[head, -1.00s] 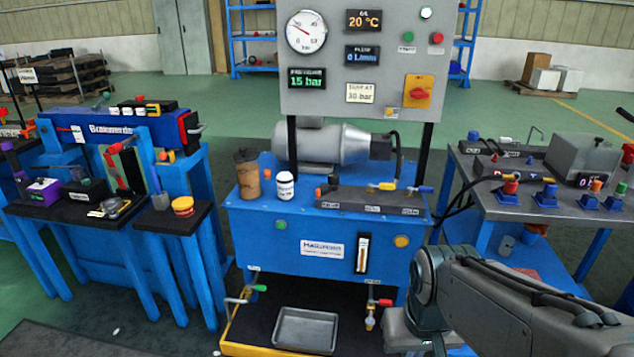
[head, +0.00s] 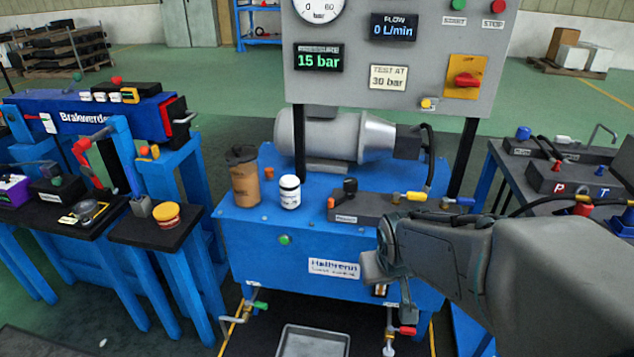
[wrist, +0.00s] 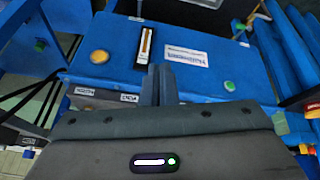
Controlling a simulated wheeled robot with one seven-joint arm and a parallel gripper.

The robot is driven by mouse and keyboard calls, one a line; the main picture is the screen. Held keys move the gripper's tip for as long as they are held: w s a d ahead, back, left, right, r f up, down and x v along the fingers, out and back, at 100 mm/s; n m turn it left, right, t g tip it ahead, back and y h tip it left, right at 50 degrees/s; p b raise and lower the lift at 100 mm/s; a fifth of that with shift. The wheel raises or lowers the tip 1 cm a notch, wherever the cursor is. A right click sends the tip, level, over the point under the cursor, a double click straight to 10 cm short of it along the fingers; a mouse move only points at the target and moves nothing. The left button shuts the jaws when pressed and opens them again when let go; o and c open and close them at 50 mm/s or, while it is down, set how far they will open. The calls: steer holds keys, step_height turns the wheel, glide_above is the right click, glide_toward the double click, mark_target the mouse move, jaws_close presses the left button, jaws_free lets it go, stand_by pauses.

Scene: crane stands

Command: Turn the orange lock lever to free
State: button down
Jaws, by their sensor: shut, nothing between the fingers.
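A small orange piece (head: 331,202), which may be the orange lock lever, stands at the left end of the dark valve block (head: 365,207) on top of the blue tank. Its exact shape and position are too small to tell. My gripper (wrist: 161,70) is shut and empty in the wrist view, pointing towards the tank's blue front near the sight gauge (wrist: 146,45) and the name label. In the head view my arm reaches in from the right, and the hand is in front of the tank, below the valve block. The fingertips are not clear there.
A brown cup (head: 243,178) and a white jar (head: 289,192) stand on the tank's left. A yellow-handled lever (head: 414,196) sits on the block's right part. A panel (head: 400,60) rises above. Side benches flank the tank; a tray (head: 312,342) lies below.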

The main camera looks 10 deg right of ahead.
steer(key=w+d+f+n+t+b, duration=0.1)
steer(key=w+d+f+t+b, duration=0.15)
steer(key=w, duration=0.25)
steer(key=w+d+f+t+b, duration=0.1)
steer(key=w+f+t, duration=0.15)
steer(key=w, duration=0.25)
steer(key=n+t+y+b, duration=0.3)
steer(key=t+y+b, duration=0.3)
steer(key=t+y, duration=0.1)
glide_toward(332, 204)
steer(key=b+x, duration=0.3)
steer(key=x, duration=0.2)
steer(key=shift+w+f, duration=0.2)
steer(key=shift+w+a+r, duration=0.1)
steer(key=shift+w+a, duration=0.1)
steer(key=shift+w, duration=0.5)
steer(key=shift+a, duration=0.1)
